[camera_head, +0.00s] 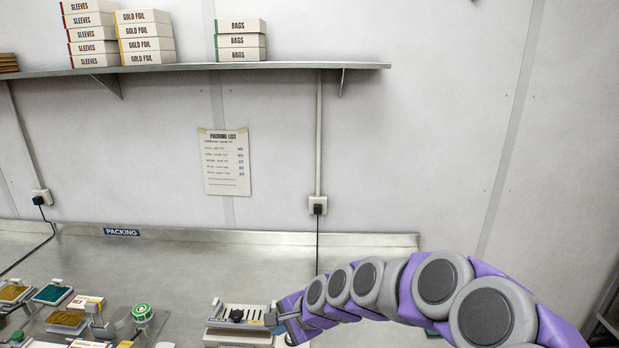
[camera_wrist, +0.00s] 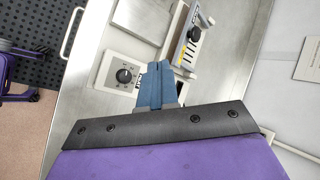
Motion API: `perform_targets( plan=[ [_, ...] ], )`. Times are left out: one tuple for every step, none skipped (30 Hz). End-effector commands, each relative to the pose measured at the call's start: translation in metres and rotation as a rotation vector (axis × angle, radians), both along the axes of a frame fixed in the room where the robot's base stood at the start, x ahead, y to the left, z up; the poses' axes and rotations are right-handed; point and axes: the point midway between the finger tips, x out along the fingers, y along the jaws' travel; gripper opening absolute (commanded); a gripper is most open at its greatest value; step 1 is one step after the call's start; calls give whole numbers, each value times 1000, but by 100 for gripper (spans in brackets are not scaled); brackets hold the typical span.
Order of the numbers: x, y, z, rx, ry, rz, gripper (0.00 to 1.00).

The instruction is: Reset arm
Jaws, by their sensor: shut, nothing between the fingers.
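My purple and grey arm reaches in from the lower right in the head view. My gripper (camera_head: 290,318) is at its end, low over the metal bench (camera_head: 190,262), close to the right side of a slotted device (camera_head: 238,322). In the wrist view my gripper (camera_wrist: 157,70) shows as blue-grey fingers, closed together with nothing between them. The fingers point toward a grey panel with a black dial (camera_wrist: 124,75), and the slotted device (camera_wrist: 188,48) is just to their right. Whether the fingertips touch anything I cannot tell.
Several packing items, a green tape roll (camera_head: 142,312) and a teal pad (camera_head: 52,294) lie at the bench's left. A wall shelf (camera_head: 200,69) holds labelled boxes. A black cable (camera_head: 317,245) hangs from a wall socket behind my arm. The back middle of the bench is clear.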

Motion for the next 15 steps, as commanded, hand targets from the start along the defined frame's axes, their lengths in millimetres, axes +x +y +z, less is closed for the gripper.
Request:
perform_targets(
  plan=[
    [-19,-6,8,-41,-21,70,0],
    [-31,-10,11,-69,-30,117,0],
    [-46,-17,16,-107,-44,173,0],
    [-58,-21,18,-134,-50,217,0],
    [-70,-27,21,-164,-56,259,0],
    [-87,-35,23,-203,-64,314,0],
    [-100,-42,23,-232,-64,355,0],
    [-112,-49,24,-262,-67,394,0],
    [-127,-59,26,-299,-70,442,0],
    [-139,-67,25,-329,-65,478,0],
    [-151,-75,26,-357,-64,513,0],
    [-168,-87,25,-394,-57,558,0],
    [-181,-95,24,-421,-46,593,0],
    [-193,-104,24,-447,-41,623,0],
    [-209,-116,23,-482,-29,661,0]
  ],
)
